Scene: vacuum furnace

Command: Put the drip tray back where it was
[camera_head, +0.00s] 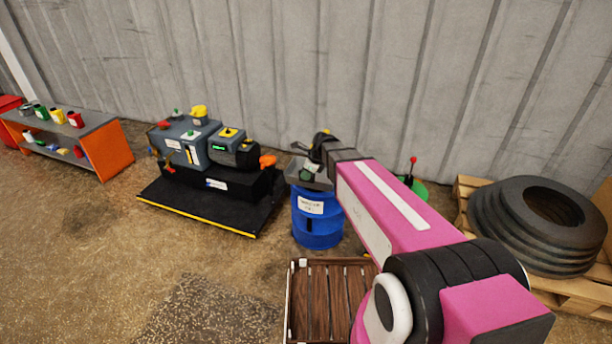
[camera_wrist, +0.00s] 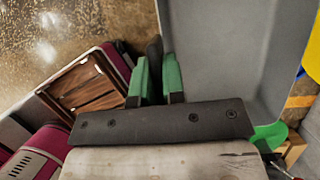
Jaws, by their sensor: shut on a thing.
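The drip tray is a grey open tray (camera_head: 299,170) above the blue drum (camera_head: 317,218) in the head view. I cannot tell whether it rests on the drum or hangs just over it. My gripper (camera_head: 320,150) is at its back right side, partly hiding it. In the wrist view the tray (camera_wrist: 215,55) fills the upper right, with its inside visible. The green fingers of my gripper (camera_wrist: 157,78) are shut on a dark part at the tray's left edge.
A black machine platform (camera_head: 205,207) with a grey pump unit (camera_head: 188,142) stands left of the drum. A wooden slatted crate (camera_head: 325,290) is in front. Stacked tyres (camera_head: 535,225) lie on a pallet at right. An orange-sided shelf (camera_head: 108,150) is far left.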

